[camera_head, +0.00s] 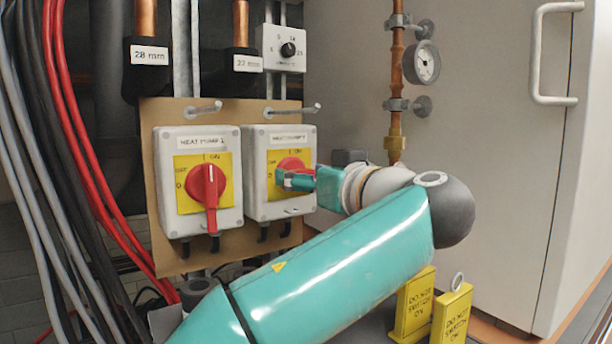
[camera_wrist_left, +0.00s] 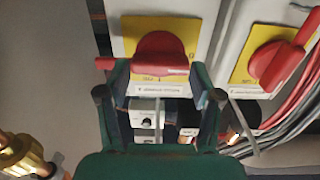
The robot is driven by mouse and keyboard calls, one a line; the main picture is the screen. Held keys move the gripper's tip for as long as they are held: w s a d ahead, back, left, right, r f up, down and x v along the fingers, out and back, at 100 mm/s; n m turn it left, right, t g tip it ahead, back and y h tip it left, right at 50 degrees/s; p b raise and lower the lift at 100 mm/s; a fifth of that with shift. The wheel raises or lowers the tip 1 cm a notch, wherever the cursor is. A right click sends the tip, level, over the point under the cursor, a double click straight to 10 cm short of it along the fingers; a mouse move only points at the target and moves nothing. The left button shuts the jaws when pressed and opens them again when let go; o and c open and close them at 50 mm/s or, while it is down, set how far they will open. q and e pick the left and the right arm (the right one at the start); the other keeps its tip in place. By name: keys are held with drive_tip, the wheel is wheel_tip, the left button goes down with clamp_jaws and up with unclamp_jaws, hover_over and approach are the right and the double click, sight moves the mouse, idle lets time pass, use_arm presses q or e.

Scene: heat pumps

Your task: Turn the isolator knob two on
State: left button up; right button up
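Isolator knob two (camera_head: 291,163) is a red rotary knob on a yellow plate, on the right grey box under a partly readable HEAT PUMP label. Its long handle lies horizontal, pointing right in the head view. My left gripper (camera_head: 296,181) is in front of it and hides its lower part. In the left wrist view, turned upside down, the knob (camera_wrist_left: 161,52) shows just beyond my gripper (camera_wrist_left: 160,80). The fingers are spread apart, one toward each end of the handle; I cannot tell whether they touch it. My right gripper is not in view.
The HEAT PUMP 1 box with its red knob (camera_head: 208,186), handle down, stands close at left. Metal hasps (camera_head: 290,111) stick out above both boxes. A dial box (camera_head: 285,48), a gauge (camera_head: 424,63) and yellow DO NOT SWITCH ON tags (camera_head: 412,305) are nearby.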

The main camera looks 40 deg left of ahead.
use_arm(q)
drive_tip(key=shift+r, duration=0.1)
drive_tip(key=shift+c, duration=0.9)
